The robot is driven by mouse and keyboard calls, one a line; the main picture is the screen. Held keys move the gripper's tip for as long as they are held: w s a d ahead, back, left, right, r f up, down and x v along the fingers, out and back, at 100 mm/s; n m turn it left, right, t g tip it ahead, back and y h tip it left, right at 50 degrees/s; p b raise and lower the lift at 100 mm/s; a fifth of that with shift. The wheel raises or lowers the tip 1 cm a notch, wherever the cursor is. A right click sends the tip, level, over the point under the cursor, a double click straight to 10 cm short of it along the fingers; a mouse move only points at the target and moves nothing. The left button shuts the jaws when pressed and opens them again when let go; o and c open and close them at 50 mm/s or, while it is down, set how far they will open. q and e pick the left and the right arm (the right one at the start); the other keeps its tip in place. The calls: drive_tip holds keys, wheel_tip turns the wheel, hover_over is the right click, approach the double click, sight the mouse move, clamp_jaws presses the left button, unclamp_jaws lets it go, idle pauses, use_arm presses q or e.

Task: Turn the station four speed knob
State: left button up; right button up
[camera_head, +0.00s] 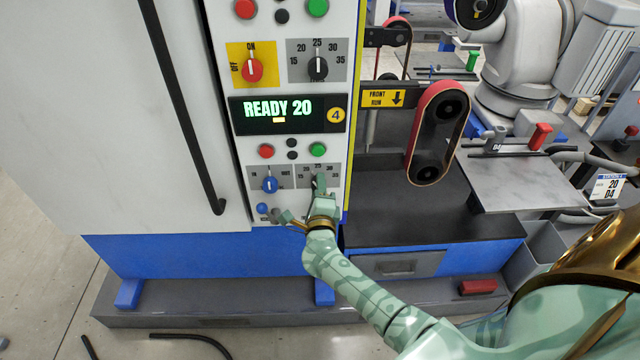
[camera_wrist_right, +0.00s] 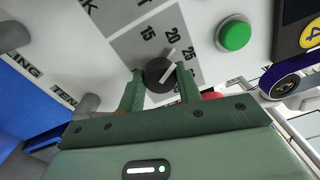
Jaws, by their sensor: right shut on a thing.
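In the right wrist view, my right gripper (camera_wrist_right: 160,85) is shut on the round black knob (camera_wrist_right: 157,73), one finger on each side. The knob's white pointer (camera_wrist_right: 169,72) leans towards the part of the scale between 20 and 25. My left gripper is out of view.
Close to the held knob are a green button (camera_head: 317,149), a red button (camera_head: 266,151) and a blue knob (camera_head: 270,184). Another black knob (camera_head: 318,68) sits above the display. A sanding belt (camera_head: 437,135) stands right of the panel.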

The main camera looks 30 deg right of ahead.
drive_tip(key=shift+n+p, duration=0.35)
drive_tip(key=shift+n, duration=0.35)
drive_tip(key=shift+f, duration=0.1)
drive_tip(key=o, duration=1)
drive_tip(key=p+v, duration=0.2)
drive_tip(key=v, duration=1.4)
drive_tip(key=shift+s, duration=0.15)
drive_tip(key=shift+f, duration=0.1)
